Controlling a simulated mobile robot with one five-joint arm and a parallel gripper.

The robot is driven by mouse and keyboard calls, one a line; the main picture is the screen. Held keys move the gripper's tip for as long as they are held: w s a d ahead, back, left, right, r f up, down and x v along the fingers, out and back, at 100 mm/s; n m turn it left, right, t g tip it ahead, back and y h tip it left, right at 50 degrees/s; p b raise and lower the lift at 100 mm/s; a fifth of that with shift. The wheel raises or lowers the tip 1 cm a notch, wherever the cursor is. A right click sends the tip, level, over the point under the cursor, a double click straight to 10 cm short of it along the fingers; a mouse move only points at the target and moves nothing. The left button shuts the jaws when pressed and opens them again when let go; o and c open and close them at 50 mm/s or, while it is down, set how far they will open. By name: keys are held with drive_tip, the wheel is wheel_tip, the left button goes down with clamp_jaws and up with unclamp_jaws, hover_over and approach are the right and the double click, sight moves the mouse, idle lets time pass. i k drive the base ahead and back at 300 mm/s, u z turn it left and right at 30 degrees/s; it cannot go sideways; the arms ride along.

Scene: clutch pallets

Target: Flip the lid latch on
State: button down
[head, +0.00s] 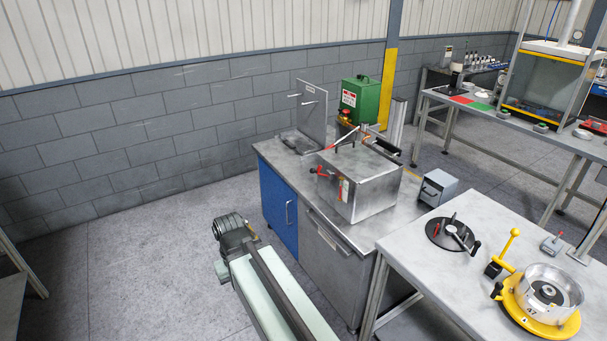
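A metal box with a flat top (371,196) stands on the steel-topped cabinet in the middle of the head view. A small red lever (321,173) sticks out at its upper left front edge; it may be the lid latch, but it is too small to tell its position. A red and yellow label (343,190) is on the box front. The top looks closed. My pale green arm is at the bottom, left of the cabinet and apart from the box.
A bench (415,250) at right holds a black disc fixture (440,233) and a yellow-based round fixture (541,315). The floor at left is clear.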

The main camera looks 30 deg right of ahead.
sight(312, 171)
drive_tip(key=u, duration=0.05)
drive_tip(key=i, duration=0.9)
drive_tip(key=u, duration=0.6)
